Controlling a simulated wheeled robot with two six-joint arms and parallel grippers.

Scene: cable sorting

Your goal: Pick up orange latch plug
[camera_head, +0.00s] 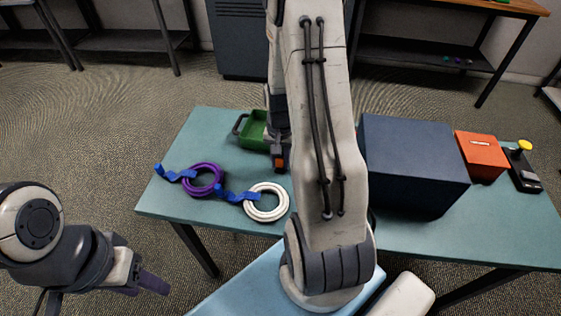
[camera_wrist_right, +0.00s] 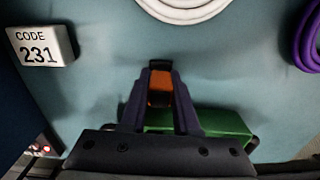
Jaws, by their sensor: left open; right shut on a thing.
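The orange latch plug (camera_wrist_right: 160,82) is between the fingers of my right gripper (camera_wrist_right: 161,72) in the right wrist view, with a dark part at its tip. In the head view, the plug (camera_head: 280,161) is a small orange patch at the end of my right gripper (camera_head: 279,166). That gripper is shut on it, over the table beside the green bin. I cannot tell whether the plug touches the table. My left gripper (camera_head: 150,284) is open and empty, low at the left, off the table.
The green bin (camera_head: 252,131) is partly hidden behind my right arm. A purple cable coil (camera_head: 218,181) and a white cable coil (camera_head: 283,207), with blue connectors, lie at left. A dark blue box (camera_head: 415,150), an orange box (camera_head: 482,158) and a dark device with a yellow knob (camera_head: 525,146) stand at right.

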